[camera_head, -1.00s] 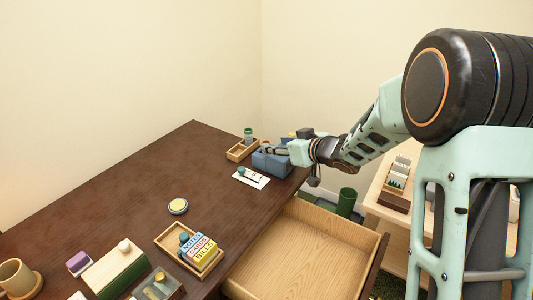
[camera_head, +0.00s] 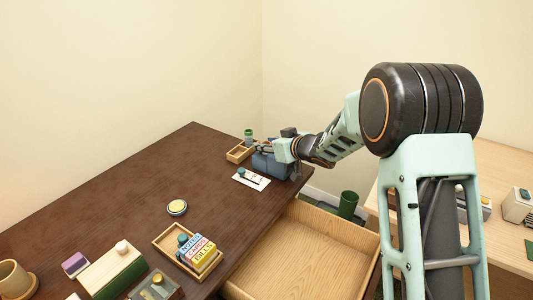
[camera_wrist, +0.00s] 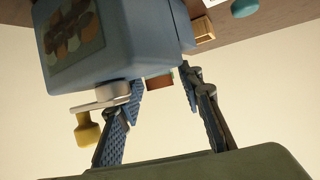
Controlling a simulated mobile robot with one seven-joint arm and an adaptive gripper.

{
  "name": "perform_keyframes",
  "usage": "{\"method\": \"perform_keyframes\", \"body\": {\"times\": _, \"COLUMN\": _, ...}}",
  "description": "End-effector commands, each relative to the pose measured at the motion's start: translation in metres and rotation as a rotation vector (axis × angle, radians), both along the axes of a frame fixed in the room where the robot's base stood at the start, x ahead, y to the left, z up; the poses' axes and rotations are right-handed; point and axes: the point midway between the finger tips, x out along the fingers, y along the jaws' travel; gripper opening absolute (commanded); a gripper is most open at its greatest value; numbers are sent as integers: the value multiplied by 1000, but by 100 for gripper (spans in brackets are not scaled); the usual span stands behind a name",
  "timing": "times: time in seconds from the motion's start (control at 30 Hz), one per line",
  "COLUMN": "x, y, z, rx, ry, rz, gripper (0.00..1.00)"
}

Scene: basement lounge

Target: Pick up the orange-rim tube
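My gripper (camera_head: 268,145) is at the far right corner of the dark desk, over a blue-grey box (camera_head: 270,164). In the wrist view its two fingers (camera_wrist: 161,84) are spread apart. The blue box (camera_wrist: 115,35) fills the upper left there, with a crank and yellow knob (camera_wrist: 87,131) beside the left finger. A small reddish-brown piece (camera_wrist: 159,82) shows between the fingertips, partly hidden by the box; I cannot tell whether it is the orange-rim tube. No clear gap or contact with it can be judged. In the head view the gripper hides that spot.
A wooden tray (camera_head: 239,153) and green-topped jar (camera_head: 248,135) stand left of the box. A white card (camera_head: 251,179) lies in front. An open drawer (camera_head: 300,255) juts out below the desk edge. The desk's middle is mostly clear, with a yellow-topped round tin (camera_head: 177,207).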

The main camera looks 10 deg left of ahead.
Motion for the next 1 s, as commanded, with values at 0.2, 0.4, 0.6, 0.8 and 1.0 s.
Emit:
{"method": "perform_keyframes", "body": {"times": 0.2, "x": 0, "y": 0, "z": 0, "rx": 0, "ry": 0, "rz": 0, "gripper": 7}}
{"method": "perform_keyframes", "body": {"times": 0.4, "x": 0, "y": 0, "z": 0, "rx": 0, "ry": 0, "rz": 0, "gripper": 3}}
{"method": "perform_keyframes", "body": {"times": 0.6, "x": 0, "y": 0, "z": 5, "rx": 1, "ry": -1, "rz": 0, "gripper": 3}}
{"method": "perform_keyframes", "body": {"times": 0.8, "x": 1, "y": -1, "z": 42, "rx": 1, "ry": -3, "rz": 0, "gripper": 3}}
{"method": "perform_keyframes", "body": {"times": 1.0, "x": 1, "y": -1, "z": 81, "rx": 1, "ry": -3, "rz": 0, "gripper": 3}}
